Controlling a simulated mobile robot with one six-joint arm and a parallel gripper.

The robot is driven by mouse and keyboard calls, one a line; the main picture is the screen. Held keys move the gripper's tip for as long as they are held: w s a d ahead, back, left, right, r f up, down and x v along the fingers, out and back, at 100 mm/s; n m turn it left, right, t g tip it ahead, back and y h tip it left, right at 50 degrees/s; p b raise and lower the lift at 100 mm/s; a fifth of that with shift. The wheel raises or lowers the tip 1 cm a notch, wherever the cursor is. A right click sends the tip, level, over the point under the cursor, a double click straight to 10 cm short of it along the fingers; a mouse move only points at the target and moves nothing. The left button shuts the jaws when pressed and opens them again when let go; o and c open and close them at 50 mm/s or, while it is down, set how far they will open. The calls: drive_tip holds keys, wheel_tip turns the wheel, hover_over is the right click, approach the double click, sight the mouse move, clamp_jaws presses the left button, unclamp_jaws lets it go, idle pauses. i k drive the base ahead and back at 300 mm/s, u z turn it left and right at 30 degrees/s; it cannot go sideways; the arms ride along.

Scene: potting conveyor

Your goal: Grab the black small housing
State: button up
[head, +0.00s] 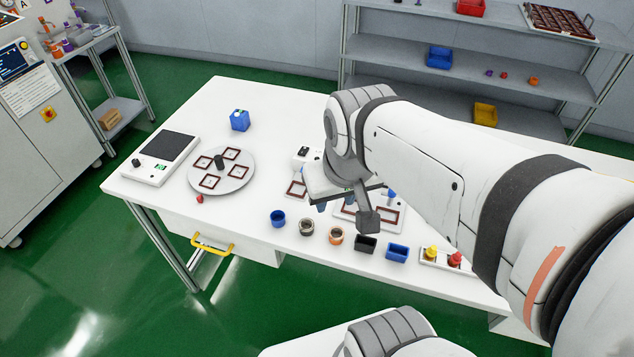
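A small black box-shaped housing (366,244) stands on the white table in a front row, between an orange-rimmed cup and a blue box. My gripper (368,218) is above the table, just behind and above the black housing in the picture and seemingly apart from it. A dark grey end part of it hangs down there. My arm covers much of the gripper, so its finger opening cannot be made out. I see nothing clearly held.
The row also holds a blue cup (278,218), a dark-rimmed cup (307,228), an orange-rimmed cup (336,236) and a blue box (397,253). A tray with yellow and red bottles (437,262) is to the right. A round plate (240,180) with framed parts lies left.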

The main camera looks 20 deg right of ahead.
sight(306, 225)
drive_tip(key=u, duration=1.6)
drive_tip(key=k, duration=1.45)
drive_tip(key=z, duration=0.35)
drive_tip(key=i, duration=1)
drive_tip(key=z, duration=0.1)
